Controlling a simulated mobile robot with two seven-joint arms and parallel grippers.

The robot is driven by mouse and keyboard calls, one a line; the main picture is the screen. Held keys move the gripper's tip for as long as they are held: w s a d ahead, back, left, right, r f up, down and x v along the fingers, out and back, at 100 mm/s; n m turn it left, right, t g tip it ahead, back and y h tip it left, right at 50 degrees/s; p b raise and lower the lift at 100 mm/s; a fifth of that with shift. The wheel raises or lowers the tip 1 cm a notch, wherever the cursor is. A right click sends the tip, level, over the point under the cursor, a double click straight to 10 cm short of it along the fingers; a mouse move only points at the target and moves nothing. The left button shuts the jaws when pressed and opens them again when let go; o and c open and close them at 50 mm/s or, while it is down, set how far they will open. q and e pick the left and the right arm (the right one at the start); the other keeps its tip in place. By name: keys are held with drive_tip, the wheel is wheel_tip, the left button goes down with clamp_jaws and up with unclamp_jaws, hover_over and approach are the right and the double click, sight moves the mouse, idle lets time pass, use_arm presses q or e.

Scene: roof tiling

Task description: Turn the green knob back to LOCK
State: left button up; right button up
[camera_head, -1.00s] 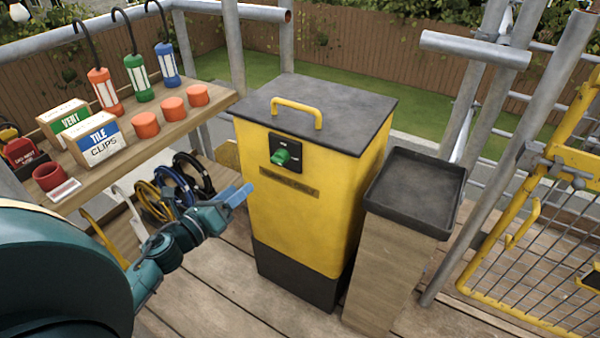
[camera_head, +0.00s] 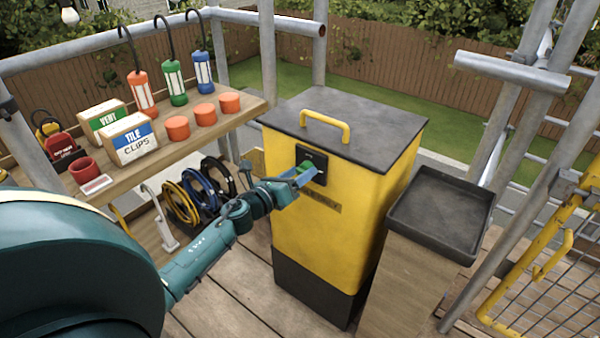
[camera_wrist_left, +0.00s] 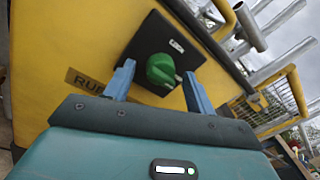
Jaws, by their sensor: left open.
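The green knob (camera_wrist_left: 162,69) sits on a black plate (camera_wrist_left: 150,45) on the front of the yellow bin (camera_head: 345,215). In the head view the knob (camera_head: 308,168) is partly hidden by my gripper. My left gripper (camera_head: 304,174) is at the plate. In the left wrist view its two blue fingers (camera_wrist_left: 160,82) are apart, one on each side of the knob's lower part, with gaps showing. The knob's ridge looks slanted in that view. The plate's lettering is too small to read. My right gripper is not in view.
The bin has a dark lid with a yellow handle (camera_head: 325,124). A black tray on a wooden post (camera_head: 441,208) stands close on the right. A wooden shelf (camera_head: 150,172) with boxes, orange cups and lanterns is on the left, with coiled cables (camera_head: 200,190) below.

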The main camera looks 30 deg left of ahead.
use_arm(q)
drive_tip(key=shift+w, duration=0.4)
drive_tip(key=c, duration=0.9)
